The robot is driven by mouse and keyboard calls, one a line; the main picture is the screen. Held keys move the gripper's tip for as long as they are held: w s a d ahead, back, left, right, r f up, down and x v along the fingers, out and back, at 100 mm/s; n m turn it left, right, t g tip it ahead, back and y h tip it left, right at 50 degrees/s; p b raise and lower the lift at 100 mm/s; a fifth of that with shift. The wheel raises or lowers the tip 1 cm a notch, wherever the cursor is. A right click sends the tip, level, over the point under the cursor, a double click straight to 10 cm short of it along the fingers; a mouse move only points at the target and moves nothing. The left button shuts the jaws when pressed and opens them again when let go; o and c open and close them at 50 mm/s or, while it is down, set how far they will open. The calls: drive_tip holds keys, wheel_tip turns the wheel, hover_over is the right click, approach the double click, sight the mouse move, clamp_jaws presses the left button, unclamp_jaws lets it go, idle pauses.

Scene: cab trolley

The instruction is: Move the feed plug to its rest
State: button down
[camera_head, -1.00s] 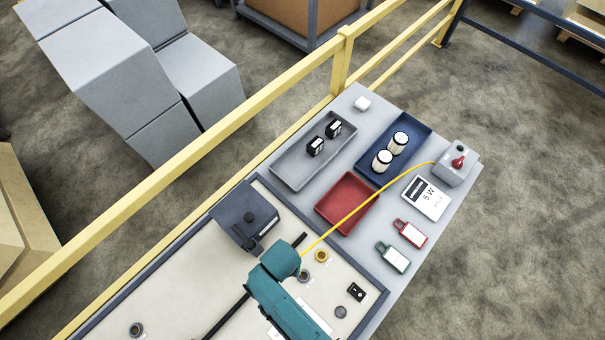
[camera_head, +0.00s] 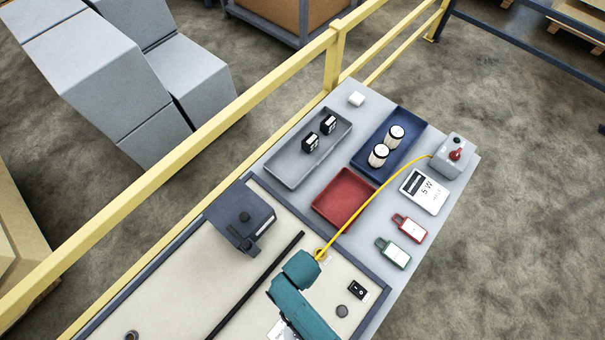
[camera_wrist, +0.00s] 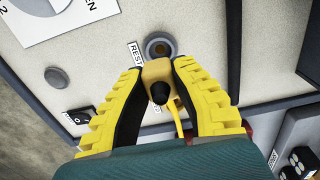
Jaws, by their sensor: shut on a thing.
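The feed plug (camera_wrist: 160,82), yellow-orange with a black end, is between the yellow fingers of my gripper (camera_wrist: 158,70). The gripper is shut on it. The rest (camera_wrist: 160,47), a grey ring with a brownish centre beside a REST label, lies just past the plug in the wrist view. The gap between plug and rest cannot be judged. The yellow cable (camera_head: 378,192) runs from the grey box (camera_head: 453,157) to near the arm's end in the head view. There my teal arm hides the fingers and most of the plug.
A dark box (camera_head: 240,216) stands on the panel left of my arm. A black switch (camera_head: 358,290) and round button (camera_head: 342,311) lie to the right. The red tray (camera_head: 345,198) and blue tray (camera_head: 390,140) stand beyond. A yellow rail (camera_head: 190,170) borders the trolley.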

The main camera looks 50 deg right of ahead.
drive_tip(key=shift+f+b, duration=1.7)
drive_tip(key=shift+f, duration=0.25)
drive_tip(key=shift+r+p, duration=0.15)
drive_tip(key=shift+p, duration=0.75)
drive_tip(key=shift+f+b, duration=0.45)
drive_tip(key=shift+f, duration=0.2)
idle(0.4)
drive_tip(key=c, duration=0.9)
unclamp_jaws()
drive_tip(key=shift+c, duration=0.2)
drive_tip(key=shift+r, duration=0.1)
wheel_tip(320, 180, up, 12)
drive_tip(key=shift+f, duration=0.1)
drive_tip(key=o, duration=0.9)
drive_tip(key=shift+o, duration=0.2)
